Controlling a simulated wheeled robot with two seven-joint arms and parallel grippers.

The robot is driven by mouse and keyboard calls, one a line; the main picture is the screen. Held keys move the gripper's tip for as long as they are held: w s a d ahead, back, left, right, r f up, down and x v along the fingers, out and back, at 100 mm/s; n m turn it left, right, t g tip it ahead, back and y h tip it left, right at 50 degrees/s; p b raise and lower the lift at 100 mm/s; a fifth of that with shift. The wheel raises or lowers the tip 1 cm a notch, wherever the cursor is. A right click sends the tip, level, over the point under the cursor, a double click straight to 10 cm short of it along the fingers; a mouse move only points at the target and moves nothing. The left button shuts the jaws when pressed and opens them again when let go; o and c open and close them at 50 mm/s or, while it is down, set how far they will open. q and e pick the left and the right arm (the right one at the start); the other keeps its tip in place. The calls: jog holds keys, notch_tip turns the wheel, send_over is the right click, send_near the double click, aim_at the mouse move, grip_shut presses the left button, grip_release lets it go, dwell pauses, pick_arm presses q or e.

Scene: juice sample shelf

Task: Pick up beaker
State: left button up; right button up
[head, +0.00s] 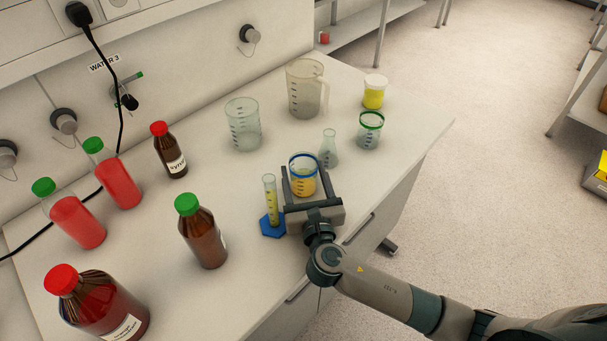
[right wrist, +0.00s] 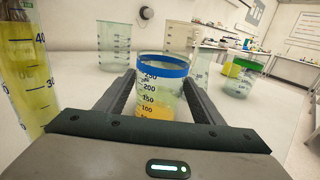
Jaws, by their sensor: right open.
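The beaker (head: 303,178) with a blue rim and yellow-orange liquid stands upright on the white bench near its front edge. It also shows in the right wrist view (right wrist: 160,88), with dark volume marks. My right gripper (head: 300,169) is open, with one finger on each side of this beaker. In the right wrist view the fingers (right wrist: 160,85) run along both sides of it; I cannot tell whether they touch the glass. My left gripper is not in view.
A cylinder with yellow liquid on a blue base (head: 271,207) stands close left of my right gripper. A flask (head: 328,151), green-rimmed beaker (head: 369,132), empty beaker (head: 242,126) and jug (head: 304,88) stand behind. Several bottles (head: 203,233) fill the left side.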

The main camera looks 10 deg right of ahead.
aim_at(301, 165)
jog(key=w+p, duration=0.1)
jog(key=w, duration=0.3)
jog(key=shift+f, duration=0.15)
jog(key=c, duration=1)
